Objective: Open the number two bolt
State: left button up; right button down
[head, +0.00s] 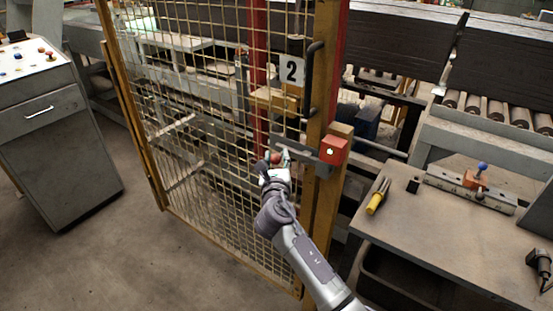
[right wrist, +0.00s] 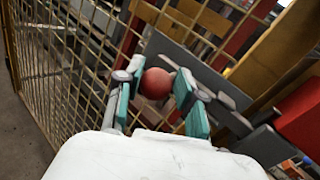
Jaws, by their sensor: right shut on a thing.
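The number two bolt is a grey metal bar (head: 300,146) on the mesh gate, below the white sign with a 2 (head: 291,72). Its round red knob (right wrist: 156,83) sits between the teal-padded fingers of my right gripper (right wrist: 157,92) in the right wrist view. In the head view my right gripper (head: 277,161) is at the knob, at the left end of the bar. It is shut on the knob. The bar runs right toward a red box (head: 333,150) with a small light on the yellow post. My left gripper is not in view.
The yellow-framed mesh gate (head: 200,130) has a dark vertical handle (head: 313,80). A workbench (head: 450,235) on the right holds a yellow-handled screwdriver (head: 377,197) and a blue-knobbed device (head: 478,176). A grey control cabinet (head: 60,140) stands left. Floor between cabinet and gate is clear.

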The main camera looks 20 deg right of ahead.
jog(key=shift+w+a, duration=0.1)
jog(key=shift+a, duration=0.05)
jog(key=w+a, duration=0.2)
jog(key=w, duration=0.1)
jog(key=shift+a+f+b, duration=0.1)
jog(key=shift+a+b, duration=0.15)
jog(key=shift+b, duration=0.1)
jog(key=c, duration=0.8)
grip_release()
jog(key=shift+d, duration=0.1)
jog(key=shift+s, duration=0.1)
jog(key=v, duration=1.2)
